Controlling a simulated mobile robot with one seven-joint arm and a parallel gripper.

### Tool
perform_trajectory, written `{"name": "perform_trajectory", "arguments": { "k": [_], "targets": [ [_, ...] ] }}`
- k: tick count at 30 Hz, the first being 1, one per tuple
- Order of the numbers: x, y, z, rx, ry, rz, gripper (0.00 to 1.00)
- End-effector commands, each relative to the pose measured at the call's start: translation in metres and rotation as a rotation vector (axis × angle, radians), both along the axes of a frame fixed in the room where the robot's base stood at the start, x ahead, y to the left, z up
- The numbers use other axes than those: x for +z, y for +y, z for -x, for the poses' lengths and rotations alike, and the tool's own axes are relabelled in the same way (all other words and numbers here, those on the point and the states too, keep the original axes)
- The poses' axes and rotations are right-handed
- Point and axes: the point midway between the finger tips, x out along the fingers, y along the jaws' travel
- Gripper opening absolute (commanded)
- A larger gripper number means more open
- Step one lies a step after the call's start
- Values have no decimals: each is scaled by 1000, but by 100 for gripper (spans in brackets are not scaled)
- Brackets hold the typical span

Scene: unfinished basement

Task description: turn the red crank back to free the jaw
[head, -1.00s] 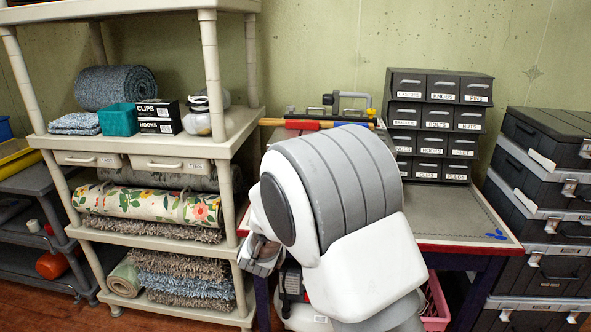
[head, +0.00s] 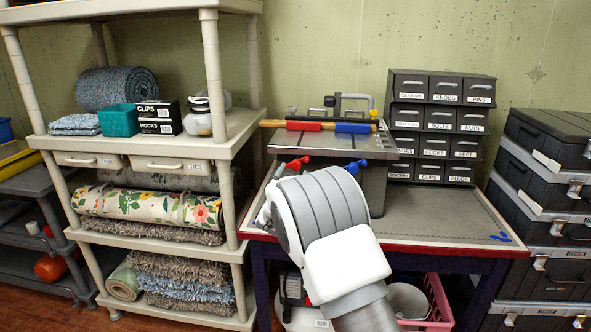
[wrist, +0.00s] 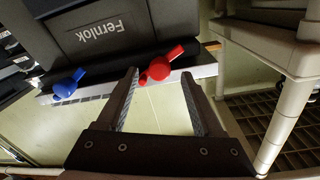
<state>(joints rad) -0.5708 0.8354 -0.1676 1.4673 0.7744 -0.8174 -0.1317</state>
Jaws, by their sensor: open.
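The red crank (head: 297,163) sticks out of the front left of a grey metal-topped machine (head: 350,147) on the bench. A blue crank (head: 355,166) is to its right. In the wrist view the red crank (wrist: 160,68) lies just beyond and between the fingertips of my open gripper (wrist: 160,76), with no visible grip on it. The blue crank (wrist: 68,84) is outside the left finger. The machine's dark body (wrist: 115,27) reads "Fernlok". In the head view my wrist mostly hides the gripper. I cannot tell which part is the jaw.
A bar with red and blue sections (head: 328,126) lies across the machine's top. Labelled drawers (head: 441,100) stand behind at right. A beige shelf unit (head: 212,150) is close on the left. A pink basket (head: 436,300) is underneath.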

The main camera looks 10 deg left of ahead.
Motion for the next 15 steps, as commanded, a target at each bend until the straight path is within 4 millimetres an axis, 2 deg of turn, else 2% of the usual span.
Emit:
{"name": "perform_trajectory", "arguments": {
  "k": [6,15],
  "targets": [
    [-1,-3,-27,-1,-1,1,68],
    [0,-4,-41,-1,0,0,68]
  ]
}}
